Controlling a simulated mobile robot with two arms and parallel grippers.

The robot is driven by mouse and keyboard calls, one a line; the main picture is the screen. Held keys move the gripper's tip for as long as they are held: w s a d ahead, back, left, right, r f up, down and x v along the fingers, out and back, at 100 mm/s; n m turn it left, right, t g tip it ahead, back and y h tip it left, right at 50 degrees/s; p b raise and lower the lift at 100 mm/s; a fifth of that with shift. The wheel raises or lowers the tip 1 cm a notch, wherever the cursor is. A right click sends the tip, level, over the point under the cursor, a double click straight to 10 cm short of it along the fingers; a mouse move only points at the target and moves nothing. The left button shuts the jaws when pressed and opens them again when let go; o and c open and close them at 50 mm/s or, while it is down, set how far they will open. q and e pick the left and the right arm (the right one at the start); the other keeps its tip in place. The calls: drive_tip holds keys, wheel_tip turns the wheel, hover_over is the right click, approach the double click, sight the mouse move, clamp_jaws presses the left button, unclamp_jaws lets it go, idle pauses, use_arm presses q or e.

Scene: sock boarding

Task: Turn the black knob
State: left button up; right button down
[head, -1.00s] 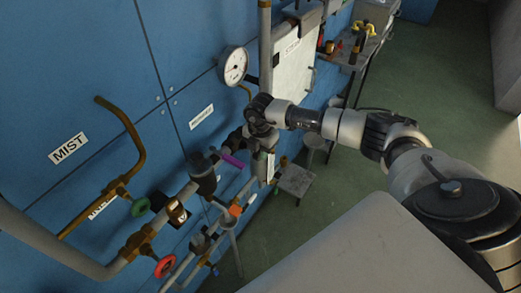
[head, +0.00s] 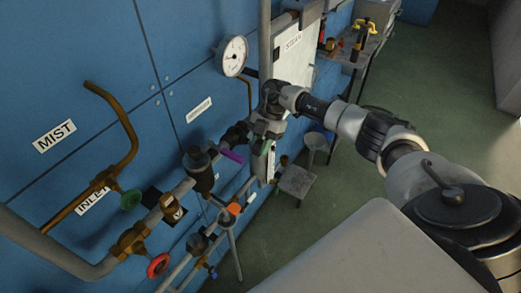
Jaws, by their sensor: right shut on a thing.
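The black knob (head: 238,133) shows as a dark, rounded part at the right end of the grey horizontal pipe, beside the white panel. My right gripper (head: 263,130) reaches it from the upper right and is shut on it. The gripper's body hides much of the knob, so its turn angle cannot be read. My left gripper is not in view.
A white pressure gauge (head: 232,56) sits just above left of my gripper. A purple lever (head: 231,156), a green handwheel (head: 131,199) and a red handwheel (head: 158,265) stick out from the piping.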

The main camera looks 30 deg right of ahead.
drive_tip(key=shift+g+y+b, duration=0.7)
drive_tip(key=shift+y+b, duration=0.8)
drive_tip(key=shift+y, duration=0.1)
drive_tip(key=c, duration=1)
unclamp_jaws()
drive_tip(key=shift+d, duration=0.1)
drive_tip(key=shift+w, duration=0.1)
